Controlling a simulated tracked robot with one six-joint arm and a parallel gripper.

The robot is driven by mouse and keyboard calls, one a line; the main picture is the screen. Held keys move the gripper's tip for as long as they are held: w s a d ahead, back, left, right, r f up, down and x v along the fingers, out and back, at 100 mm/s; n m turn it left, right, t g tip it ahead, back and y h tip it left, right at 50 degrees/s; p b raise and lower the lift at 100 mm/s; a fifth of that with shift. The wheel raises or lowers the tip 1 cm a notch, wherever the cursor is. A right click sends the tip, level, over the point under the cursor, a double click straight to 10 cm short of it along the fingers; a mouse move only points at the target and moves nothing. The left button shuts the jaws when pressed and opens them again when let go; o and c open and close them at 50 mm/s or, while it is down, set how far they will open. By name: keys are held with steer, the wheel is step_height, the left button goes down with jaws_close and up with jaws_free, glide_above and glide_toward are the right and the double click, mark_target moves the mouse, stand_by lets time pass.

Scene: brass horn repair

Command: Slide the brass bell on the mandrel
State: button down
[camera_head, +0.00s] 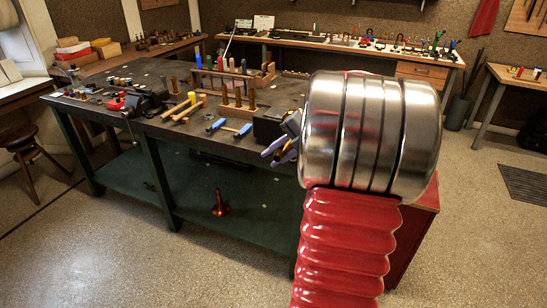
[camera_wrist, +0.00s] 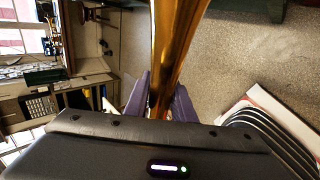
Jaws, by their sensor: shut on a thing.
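In the wrist view my gripper (camera_wrist: 160,98) has its purple fingers on either side of a shiny brass piece, the brass bell (camera_wrist: 176,40), and is shut on it. The brass runs from between the fingers to the top edge, widening upward; its far end is out of frame. In the head view the purple fingers of my gripper (camera_head: 281,149) show beside my arm, with a sliver of brass near them. The rest of the bell is hidden there. I cannot make out the mandrel for certain in either view.
A dark workbench (camera_head: 150,75) carries yellow-handled and blue-handled tools, a wooden rack (camera_head: 237,111) and a red-and-black vise (camera_head: 140,102). A reddish flared piece (camera_head: 219,207) stands on its lower shelf. A stool (camera_head: 32,157) is at left. The floor at front left is clear.

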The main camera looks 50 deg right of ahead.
steer(key=shift+w+d, duration=0.2)
steer(key=shift+d, duration=0.4)
steer(key=shift+w+d, duration=0.15)
steer(key=shift+d, duration=0.15)
steer(key=shift+w+d, duration=0.25)
steer(key=shift+d, duration=0.45)
steer(key=shift+w+d, duration=0.2)
steer(key=shift+d, duration=0.45)
steer(key=shift+w+d, duration=0.1)
steer(key=shift+d, duration=0.1)
steer(key=c, duration=1.4)
jaws_free()
steer(key=shift+c, duration=0.2)
steer(key=v, duration=1.3)
steer(key=shift+s+r, duration=0.25)
steer(key=shift+r, duration=0.05)
